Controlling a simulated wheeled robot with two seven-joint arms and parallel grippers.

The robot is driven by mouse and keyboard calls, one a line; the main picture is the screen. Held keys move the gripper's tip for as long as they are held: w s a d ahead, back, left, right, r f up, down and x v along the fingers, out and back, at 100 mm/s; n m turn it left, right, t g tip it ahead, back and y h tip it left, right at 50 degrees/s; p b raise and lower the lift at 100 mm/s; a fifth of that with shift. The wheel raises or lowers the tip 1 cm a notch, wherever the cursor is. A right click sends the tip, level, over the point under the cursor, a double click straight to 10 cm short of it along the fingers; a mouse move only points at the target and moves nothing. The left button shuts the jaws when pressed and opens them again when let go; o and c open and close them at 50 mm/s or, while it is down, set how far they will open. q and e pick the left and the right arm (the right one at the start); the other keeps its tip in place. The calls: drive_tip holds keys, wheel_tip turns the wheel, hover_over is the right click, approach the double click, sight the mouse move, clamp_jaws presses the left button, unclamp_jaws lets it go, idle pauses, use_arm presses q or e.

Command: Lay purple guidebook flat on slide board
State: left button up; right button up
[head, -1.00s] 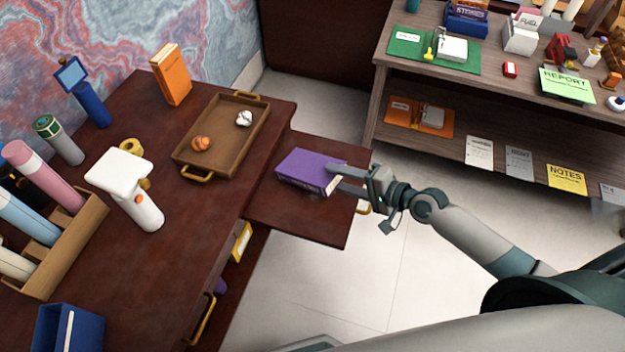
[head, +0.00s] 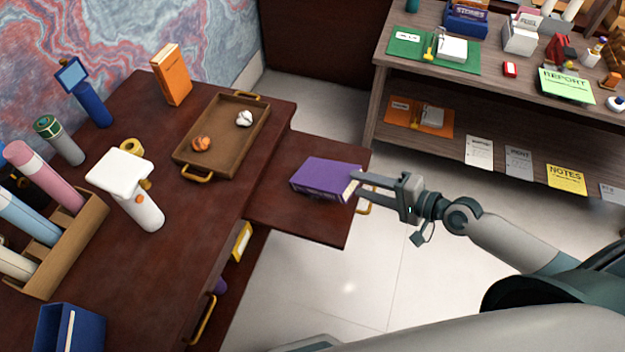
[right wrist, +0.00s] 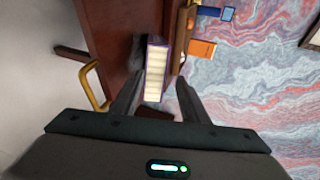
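The purple guidebook (head: 325,178) lies flat, cover up, on the dark red slide board (head: 290,223) that sticks out from the desk's right side. Its pale page edge faces my right gripper (head: 356,182). That gripper is open, at the book's right end, with its fingertips close to the pages. In the right wrist view the book (right wrist: 155,75) shows between the two spread fingers (right wrist: 155,100), with gaps on both sides. Whether a fingertip touches it is hard to tell. My left gripper is not in view.
A brown tray (head: 185,158) with two crumpled balls stands on the desk left of the board. An orange book (head: 171,75) stands behind it. A white handled device (head: 125,185) is further left. A grey shelf (head: 390,75) stands back right. The board's front strip is clear.

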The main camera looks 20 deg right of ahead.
drive_tip(key=shift+s+d+r, duration=0.15)
drive_tip(key=shift+s, duration=0.05)
idle(0.5)
wheel_tip(320, 180, up, 7)
drive_tip(key=s+d+p, duration=0.1)
drive_tip(key=s+p, duration=0.1)
drive_tip(key=p, duration=0.3)
drive_tip(key=shift+d, duration=0.4)
